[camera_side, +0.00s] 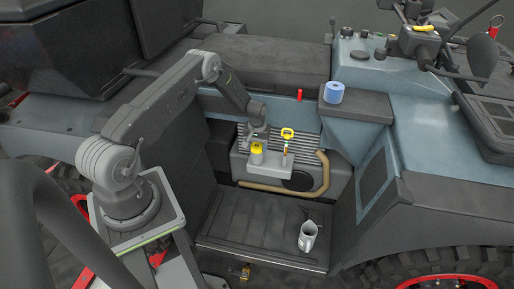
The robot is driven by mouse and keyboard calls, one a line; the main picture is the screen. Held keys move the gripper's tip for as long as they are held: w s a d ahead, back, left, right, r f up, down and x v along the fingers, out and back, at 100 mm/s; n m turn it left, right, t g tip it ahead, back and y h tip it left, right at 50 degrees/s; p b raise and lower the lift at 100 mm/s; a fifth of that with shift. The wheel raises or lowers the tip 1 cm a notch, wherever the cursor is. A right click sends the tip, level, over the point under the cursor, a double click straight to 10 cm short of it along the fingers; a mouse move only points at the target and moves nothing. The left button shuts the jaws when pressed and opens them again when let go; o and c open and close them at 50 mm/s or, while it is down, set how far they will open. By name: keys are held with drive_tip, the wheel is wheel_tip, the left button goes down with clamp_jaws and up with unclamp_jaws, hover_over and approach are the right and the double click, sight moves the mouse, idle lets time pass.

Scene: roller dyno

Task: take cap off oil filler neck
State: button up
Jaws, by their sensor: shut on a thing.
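My gripper (257,140) points down from above and is shut on the cap. Its fingers are small and dark here, and they hide the top of the cap.
A dipstick with a yellow ring handle (287,134) stands close to the right of the neck. A tan hose (324,176) curves around the engine's right side. A blue roll (334,92) sits on the ledge. A grey jug (307,236) stands on the black floor plate (250,232), otherwise mostly clear.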

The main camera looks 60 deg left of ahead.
drive_tip(key=shift+c, duration=0.7)
drive_tip(key=n, duration=0.4)
drive_tip(key=shift+n, duration=0.9)
drive_tip(key=n, duration=0.3)
drive_tip(key=shift+n, duration=1.4)
drive_tip(key=n, duration=0.3)
drive_tip(key=shift+f, duration=0.1)
drive_tip(key=shift+n, duration=1.3)
